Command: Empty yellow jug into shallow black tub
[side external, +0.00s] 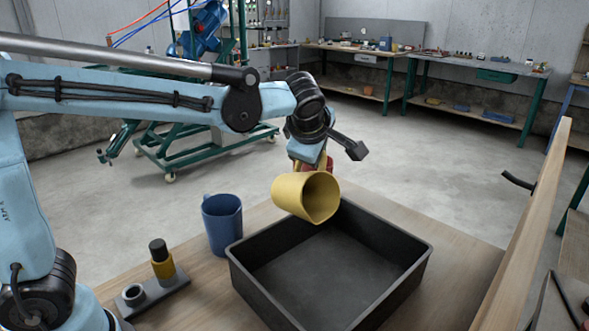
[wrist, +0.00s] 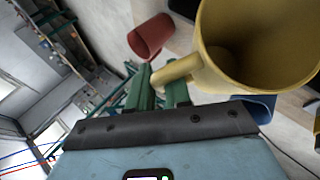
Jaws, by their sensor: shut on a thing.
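The yellow jug (side external: 292,193) is tipped on its side above the back left part of the shallow black tub (side external: 432,250), its mouth turned to the right and toward the camera. My gripper (side external: 312,163) is shut on the jug's handle; in the wrist view the fingers (wrist: 161,93) close around the handle, and the yellow jug (wrist: 213,75) fills the upper right. No stream shows at the jug's mouth. The tub's floor looks dark and bare.
A blue jug (side external: 222,225) stands left of the tub. A red vessel (wrist: 152,38) shows in the wrist view, mostly hidden in the side view. A grey holder with a yellow-banded black cylinder (side external: 162,262) lies front left. A wooden rail (side external: 528,225) runs along the right.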

